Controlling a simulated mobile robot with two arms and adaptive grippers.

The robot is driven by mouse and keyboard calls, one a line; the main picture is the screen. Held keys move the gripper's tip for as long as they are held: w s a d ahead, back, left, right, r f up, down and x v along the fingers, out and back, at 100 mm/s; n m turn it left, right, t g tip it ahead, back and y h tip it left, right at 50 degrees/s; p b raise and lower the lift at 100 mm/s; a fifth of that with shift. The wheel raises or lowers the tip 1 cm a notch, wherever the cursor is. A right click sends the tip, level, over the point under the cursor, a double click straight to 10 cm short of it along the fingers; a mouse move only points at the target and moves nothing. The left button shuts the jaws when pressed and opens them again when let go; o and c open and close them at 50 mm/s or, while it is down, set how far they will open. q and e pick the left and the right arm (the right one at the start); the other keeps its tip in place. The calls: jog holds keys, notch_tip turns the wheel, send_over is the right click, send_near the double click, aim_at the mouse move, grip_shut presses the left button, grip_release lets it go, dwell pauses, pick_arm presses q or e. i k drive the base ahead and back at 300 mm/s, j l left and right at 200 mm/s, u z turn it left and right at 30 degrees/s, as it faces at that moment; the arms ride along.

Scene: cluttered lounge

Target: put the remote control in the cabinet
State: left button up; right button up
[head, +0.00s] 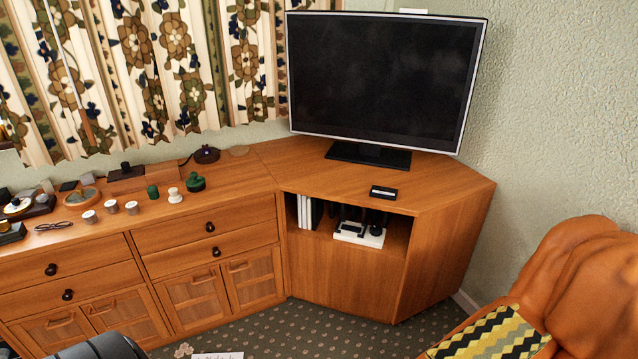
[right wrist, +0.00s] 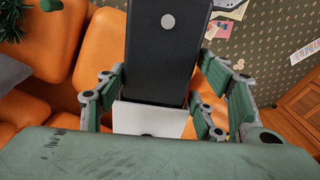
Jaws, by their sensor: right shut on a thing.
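My right gripper (right wrist: 158,95) shows in the right wrist view, with its green and grey fingers on either side of a long black slab with a grey round dot and a white end. It is shut on this slab, which looks like the remote control (right wrist: 163,60). In the head view the wooden corner cabinet (head: 345,275) stands under the television. Its upper front compartment is open and holds white upright items at the left and a white and black device (head: 358,234). My left gripper is not in view, and the right gripper is outside the head view.
A television (head: 385,80) and a small black box (head: 383,192) stand on the cabinet top. A long sideboard (head: 140,260) with several small items adjoins it at the left. An orange armchair (head: 585,275) stands at the right. Patterned carpet (head: 300,335) is open in front.

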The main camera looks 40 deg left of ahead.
aim_at(329, 178)
jog(key=i+j+u, duration=0.3)
jog(key=j+u, duration=0.15)
jog(key=j, duration=0.15)
jog(key=i+j+u, duration=0.4)
jog(key=j, duration=0.1)
